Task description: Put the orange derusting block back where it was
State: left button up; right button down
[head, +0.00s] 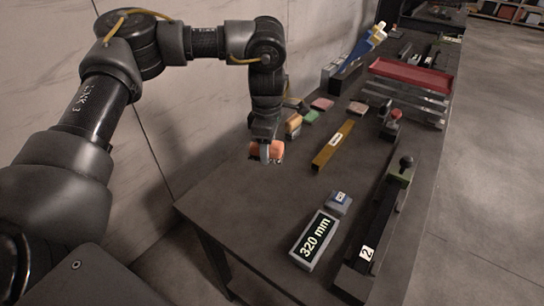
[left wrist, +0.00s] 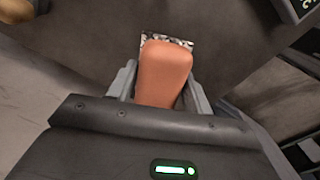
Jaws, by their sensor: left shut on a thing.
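My left gripper (head: 267,158) is shut on the orange derusting block (head: 275,151) near the left edge of the table. In the left wrist view the block (left wrist: 165,72) sits between the two fingers of my left gripper (left wrist: 160,85), and a speckled grey-white strip shows at its far end. It appears to be held above the table; the exact height is hard to tell. A tan block (head: 293,123), a green block (head: 311,116) and a pink block (head: 322,104) are on the table beyond the gripper. My right gripper is not in view.
A yellow bar (head: 333,146) lies right of the gripper. The 320 mm display (head: 314,240) and a long black fixture marked 2 (head: 378,228) stand nearer. A red tray (head: 411,75) is at the back. The table (head: 240,208) is bare at front left.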

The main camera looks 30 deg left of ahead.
pick_arm(q)
jog(key=w+f, duration=0.2)
jog(key=w+a+f, duration=0.1)
jog(key=w+f, duration=0.1)
jog(key=w+a+f, duration=0.1)
jog(key=w+f, duration=0.1)
jog(key=w, duration=0.1)
jog(key=shift+a+f, duration=0.15)
jog(key=shift+w+a+f, duration=0.1)
jog(key=shift+w+f, duration=0.1)
jog(key=shift+f, duration=0.1)
jog(key=shift+w+f, duration=0.1)
jog(key=shift+f, duration=0.1)
jog(key=shift+a+f+p, duration=0.1)
jog(key=shift+f+p, duration=0.2)
jog(key=shift+f, duration=0.05)
notch_tip(320, 180, down, 2)
jog(key=shift+w+f+p, duration=0.1)
jog(key=shift+f+p, duration=0.05)
jog(key=shift+p, duration=0.15)
jog(key=shift+f, duration=0.15)
jog(key=o, duration=0.8)
jog(key=shift+f, duration=0.15)
jog(key=shift+c, duration=0.2)
jog(key=o, duration=0.4)
jog(key=shift+o, duration=0.2)
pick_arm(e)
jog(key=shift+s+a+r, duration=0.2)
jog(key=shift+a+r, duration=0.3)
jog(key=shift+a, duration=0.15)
